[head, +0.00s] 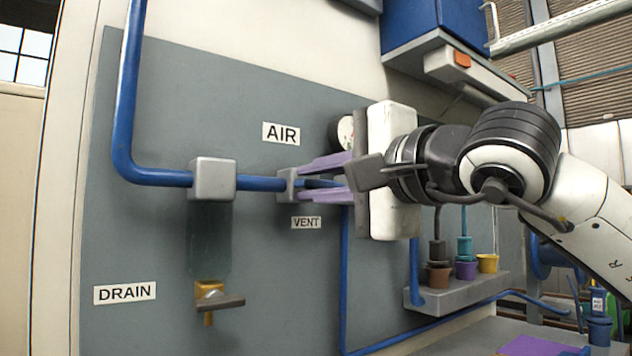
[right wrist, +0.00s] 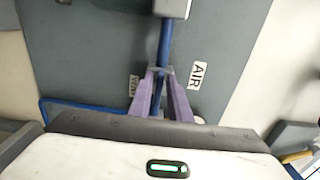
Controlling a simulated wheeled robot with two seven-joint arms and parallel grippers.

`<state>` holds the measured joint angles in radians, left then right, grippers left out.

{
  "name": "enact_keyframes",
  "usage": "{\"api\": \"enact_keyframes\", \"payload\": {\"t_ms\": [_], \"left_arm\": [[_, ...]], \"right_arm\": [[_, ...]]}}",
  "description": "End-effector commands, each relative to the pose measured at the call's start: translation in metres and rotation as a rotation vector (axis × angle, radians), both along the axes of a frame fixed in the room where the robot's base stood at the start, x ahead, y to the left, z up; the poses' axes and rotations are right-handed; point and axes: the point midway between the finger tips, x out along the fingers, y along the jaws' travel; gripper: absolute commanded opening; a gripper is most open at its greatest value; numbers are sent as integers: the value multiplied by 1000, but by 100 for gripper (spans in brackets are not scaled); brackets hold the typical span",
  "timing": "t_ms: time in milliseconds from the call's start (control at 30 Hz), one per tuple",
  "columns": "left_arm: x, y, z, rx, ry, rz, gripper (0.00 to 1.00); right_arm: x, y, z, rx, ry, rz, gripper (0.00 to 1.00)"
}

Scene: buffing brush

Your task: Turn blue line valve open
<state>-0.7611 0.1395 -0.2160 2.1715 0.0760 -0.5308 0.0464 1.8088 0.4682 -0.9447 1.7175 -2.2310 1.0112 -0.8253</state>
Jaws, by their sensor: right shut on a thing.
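The blue line (head: 258,184) runs down the left of the panel, then right through a grey block (head: 212,180) to a small grey valve body (head: 288,186) between the AIR and VENT labels. My right gripper (head: 306,181) has its purple fingers above and below the blue valve handle (head: 324,183) and is shut on it. The fingertips are close by the valve body. In the right wrist view the two purple fingers (right wrist: 164,88) flank the blue handle, with the blue line (right wrist: 165,42) beyond. The handle is partly hidden by the fingers. My left gripper is not in view.
A gauge (head: 346,132) sits partly behind my right gripper. A clear bowl with a brass DRAIN tap (head: 209,297) hangs below the grey block. A grey shelf (head: 455,292) with small coloured pots is at lower right. A blue cabinet (head: 410,30) is above.

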Motion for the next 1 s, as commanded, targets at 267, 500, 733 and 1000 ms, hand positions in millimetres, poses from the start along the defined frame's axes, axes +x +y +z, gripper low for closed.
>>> {"api": "enact_keyframes", "payload": {"t_ms": [267,500,733,1000], "left_arm": [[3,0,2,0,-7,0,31],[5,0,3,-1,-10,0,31],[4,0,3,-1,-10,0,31],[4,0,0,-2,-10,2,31]], "right_arm": [[-1,1,-1,-8,-4,2,0],[-1,1,-1,-7,-4,2,27],[0,0,-1,-6,-3,1,27],[-21,-15,-1,-5,-6,0,27]]}}
